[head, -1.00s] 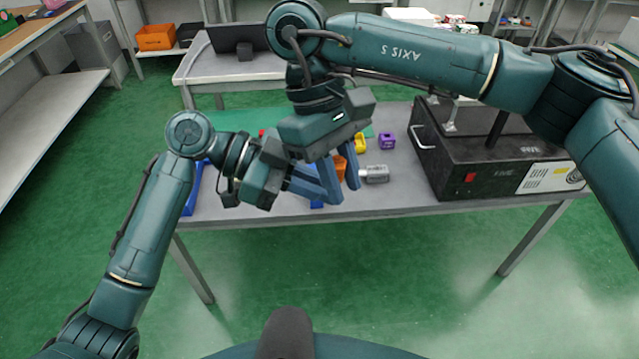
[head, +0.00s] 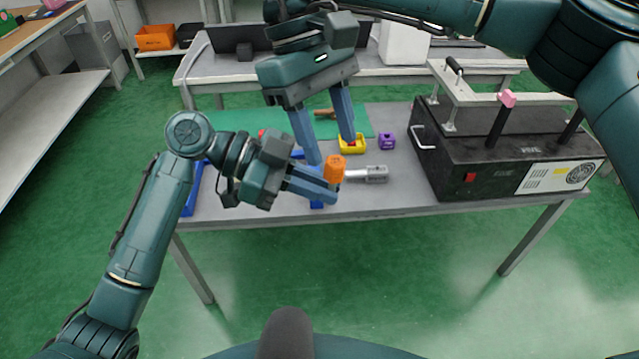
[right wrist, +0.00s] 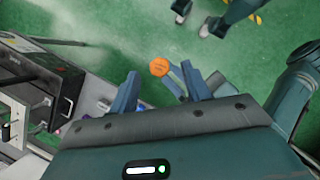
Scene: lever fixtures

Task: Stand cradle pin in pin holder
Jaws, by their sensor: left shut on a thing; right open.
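The pin appears as an orange head (head: 334,168) with a bright metal shaft and grey ribbed end (head: 376,174) pointing right, lying roughly level. My left gripper (head: 332,186) is shut at its orange end, above the front of the table. The orange head also shows in the right wrist view (right wrist: 159,67). My right gripper (head: 331,151) is open, just above and behind the orange head. A small purple block (head: 387,141) and a yellow square piece (head: 352,150) with red inside stand on the table behind; I cannot tell which is the pin holder.
A black box machine (head: 470,160) with upright levers, one pink-tipped, fills the table's right side. A blue frame (head: 194,187) lies at the left. A green mat (head: 235,121) covers the back. Bare grey table (head: 410,200) shows at the front right.

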